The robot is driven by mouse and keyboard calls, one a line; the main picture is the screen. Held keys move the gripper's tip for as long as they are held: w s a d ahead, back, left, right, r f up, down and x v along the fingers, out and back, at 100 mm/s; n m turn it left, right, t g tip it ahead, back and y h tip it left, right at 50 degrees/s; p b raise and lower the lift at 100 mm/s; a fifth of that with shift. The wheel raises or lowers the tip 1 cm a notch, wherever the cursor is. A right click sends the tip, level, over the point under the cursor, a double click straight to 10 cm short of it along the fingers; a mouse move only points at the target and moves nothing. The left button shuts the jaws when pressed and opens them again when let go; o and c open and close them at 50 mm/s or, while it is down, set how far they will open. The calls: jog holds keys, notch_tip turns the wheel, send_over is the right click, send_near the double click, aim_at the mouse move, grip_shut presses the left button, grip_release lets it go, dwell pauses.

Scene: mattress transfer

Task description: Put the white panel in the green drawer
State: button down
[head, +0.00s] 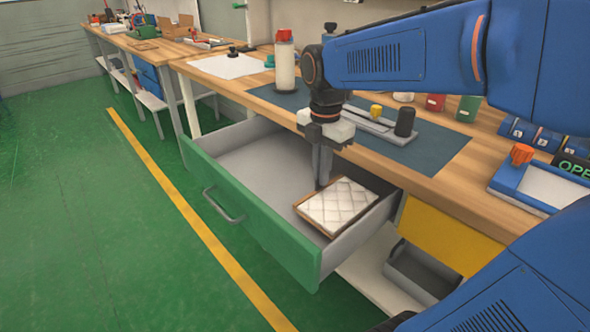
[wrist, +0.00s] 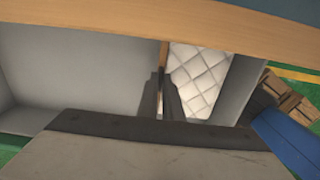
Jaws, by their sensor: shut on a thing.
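The white panel (head: 336,208) is quilted with a brown edge. It is at the right end of the open green drawer (head: 250,222), inside its walls. My gripper (head: 320,186) points down into the drawer at the panel's left edge and is shut on it. In the wrist view the panel (wrist: 199,82) shows beside the dark fingers (wrist: 161,100), close to the drawer's right wall. Whether the panel rests fully on the drawer floor is hard to tell.
The wooden bench top (head: 450,178) overhangs the drawer's back side. A red-capped bottle (head: 284,66) and a black cylinder (head: 404,122) stand on it. A grey bin (head: 420,272) sits on the lower shelf at right. The drawer's left part is empty.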

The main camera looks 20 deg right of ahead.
jog(key=shift+w+a+f, duration=0.6)
jog(key=shift+w+a, duration=0.55)
jog(key=shift+w, duration=1.6)
jog(key=shift+w+a+f, duration=0.55)
jog(key=shift+w+a, duration=0.55)
jog(key=shift+w, duration=1.6)
jog(key=shift+w+a+f, duration=0.6)
jog(key=shift+w+a, duration=0.55)
jog(key=shift+w, duration=1.6)
jog(key=shift+f, duration=0.15)
jog(key=c, duration=2.1)
grip_release()
jog(key=shift+o, duration=0.8)
notch_tip(320, 180, up, 12)
